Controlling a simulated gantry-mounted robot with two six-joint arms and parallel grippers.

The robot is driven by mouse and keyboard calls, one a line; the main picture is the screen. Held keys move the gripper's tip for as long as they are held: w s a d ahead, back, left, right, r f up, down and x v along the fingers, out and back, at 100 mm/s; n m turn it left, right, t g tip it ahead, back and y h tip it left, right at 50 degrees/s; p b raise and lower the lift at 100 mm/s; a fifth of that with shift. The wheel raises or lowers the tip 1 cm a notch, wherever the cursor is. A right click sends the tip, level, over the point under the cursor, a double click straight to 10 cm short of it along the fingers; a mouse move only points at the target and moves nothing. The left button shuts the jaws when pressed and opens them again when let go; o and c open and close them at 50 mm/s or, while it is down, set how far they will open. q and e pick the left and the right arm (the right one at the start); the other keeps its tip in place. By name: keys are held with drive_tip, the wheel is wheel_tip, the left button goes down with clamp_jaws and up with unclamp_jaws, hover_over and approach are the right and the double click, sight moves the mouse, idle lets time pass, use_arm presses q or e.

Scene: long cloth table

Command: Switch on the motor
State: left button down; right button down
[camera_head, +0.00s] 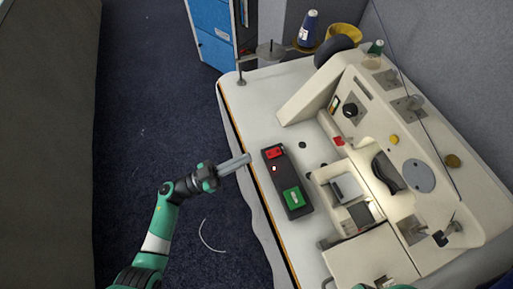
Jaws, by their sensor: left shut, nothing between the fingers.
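The motor switch box (279,181) is dark and long and lies on the white table left of the sewing machine. It has a red button (274,153) at its far end and a green button (293,197) at its near end. A small red light (275,168) shows near the red button. My left gripper (246,158) is shut and empty, with its fingertips over the table edge, just left of the box's red end and apart from it. My right gripper is not in view; only a bit of green, perhaps that arm, shows at the bottom edge.
A large cream sewing machine (345,98) fills the right side of the white table (262,118). Thread cones (308,30) stand at the back. A blue cabinet (211,32) is beyond the table. Dark carpet (150,110) lies open at left.

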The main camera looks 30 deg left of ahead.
use_arm(q)
drive_tip(key=v, duration=0.4)
drive_tip(key=shift+f, duration=0.3)
drive_tip(key=shift+w+d, duration=0.1)
